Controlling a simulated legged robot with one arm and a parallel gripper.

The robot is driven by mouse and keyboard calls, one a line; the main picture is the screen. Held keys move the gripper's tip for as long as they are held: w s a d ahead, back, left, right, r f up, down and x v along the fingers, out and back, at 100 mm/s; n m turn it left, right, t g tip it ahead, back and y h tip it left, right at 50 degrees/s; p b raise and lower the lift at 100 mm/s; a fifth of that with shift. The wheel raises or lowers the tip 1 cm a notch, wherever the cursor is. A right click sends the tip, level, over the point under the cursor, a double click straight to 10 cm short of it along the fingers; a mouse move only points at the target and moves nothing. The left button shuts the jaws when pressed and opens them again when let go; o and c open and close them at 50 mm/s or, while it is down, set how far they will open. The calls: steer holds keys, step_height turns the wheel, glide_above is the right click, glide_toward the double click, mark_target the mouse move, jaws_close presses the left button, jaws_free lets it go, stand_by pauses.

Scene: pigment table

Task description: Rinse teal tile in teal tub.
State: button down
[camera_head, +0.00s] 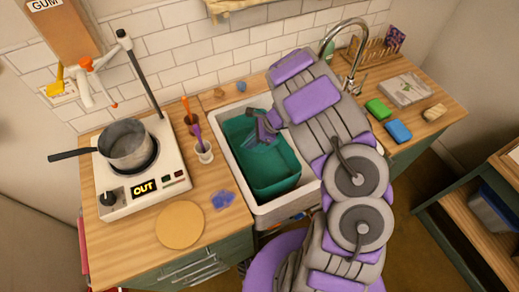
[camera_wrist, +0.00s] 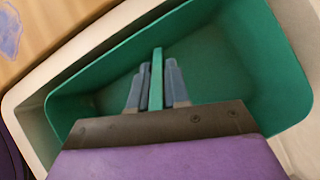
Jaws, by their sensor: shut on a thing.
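The teal tub (camera_head: 285,183) sits inside the white sink (camera_head: 257,209) in the head view. It also fills most of the wrist view (camera_wrist: 225,50). My gripper (camera_head: 264,137) reaches down into the tub near its back. In the wrist view my gripper (camera_wrist: 157,85) is shut on the teal tile (camera_wrist: 156,75), which stands on edge between the two grey-blue fingers. The tile's top edge sticks out a little past the fingertips. In the head view the tile is hard to tell from the tub. I cannot tell whether there is water around it.
A hot plate (camera_head: 170,188) with a pot (camera_head: 125,141) stands left of the sink. Cups with tools (camera_head: 204,152) stand close to the sink's left rim. The faucet (camera_head: 352,62) rises behind my arm. Sponges (camera_head: 398,131) lie at right.

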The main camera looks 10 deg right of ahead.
steer(key=shift+r+p, duration=3.25)
steer(key=shift+r, duration=2.2)
step_height(320, 180, up, 4)
steer(key=p, duration=0.3)
